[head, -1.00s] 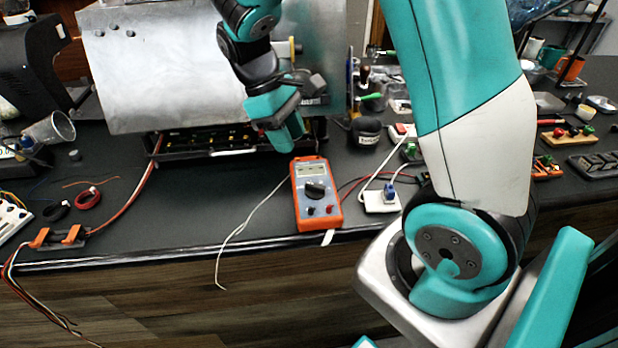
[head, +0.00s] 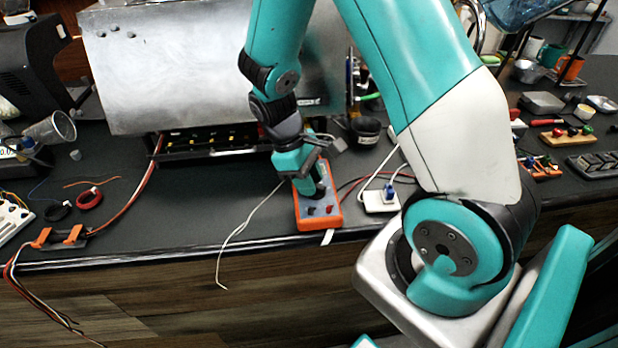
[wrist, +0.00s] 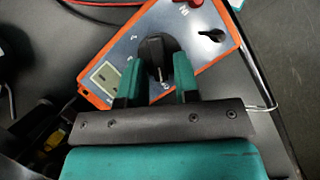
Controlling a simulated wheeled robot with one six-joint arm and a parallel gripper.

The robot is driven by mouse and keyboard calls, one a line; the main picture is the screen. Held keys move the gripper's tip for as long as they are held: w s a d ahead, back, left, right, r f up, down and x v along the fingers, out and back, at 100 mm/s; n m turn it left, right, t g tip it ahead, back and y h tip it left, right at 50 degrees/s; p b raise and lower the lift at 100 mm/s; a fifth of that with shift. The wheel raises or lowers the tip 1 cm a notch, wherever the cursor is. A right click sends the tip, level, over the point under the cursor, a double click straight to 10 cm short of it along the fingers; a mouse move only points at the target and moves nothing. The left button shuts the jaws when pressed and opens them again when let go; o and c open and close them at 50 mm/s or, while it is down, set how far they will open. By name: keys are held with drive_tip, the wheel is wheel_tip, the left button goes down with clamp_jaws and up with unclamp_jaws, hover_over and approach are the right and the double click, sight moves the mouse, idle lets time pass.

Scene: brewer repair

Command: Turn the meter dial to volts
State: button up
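The orange-rimmed multimeter (head: 320,221) with a blue-grey face lies on the dark bench near its front edge. My gripper (head: 313,190) is over it, pointing down, and hides its screen and dial in the head view. In the wrist view the meter (wrist: 207,62) lies tilted, with its black round dial (wrist: 157,50) between my two teal fingertips (wrist: 159,75). The fingers are apart, one on each side of the dial. I cannot tell whether they touch it.
A white lead (head: 240,228) hangs over the bench edge left of the meter. A white block with a blue plug (head: 382,200) is close on the right, with red and black wires. The metal brewer housing (head: 170,65) stands behind. Bench left of the meter is mostly clear.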

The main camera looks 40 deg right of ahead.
clamp_jaws()
drive_tip(key=m, duration=0.1)
drive_tip(key=m+y+p, duration=0.1)
drive_tip(key=m, duration=0.2)
drive_tip(key=shift+d+g+y, duration=0.3)
drive_tip(key=shift+s+d+m+y+p, duration=0.1)
drive_tip(key=shift+m+y+p, duration=0.3)
drive_tip(key=shift+m, duration=0.75)
drive_tip(key=shift+d+m+y+p, duration=0.1)
drive_tip(key=shift+m+y+p, duration=0.3)
drive_tip(key=shift+m, duration=0.75)
drive_tip(key=shift+f, duration=0.1)
drive_tip(key=shift+o, duration=1.5)
unclamp_jaws()
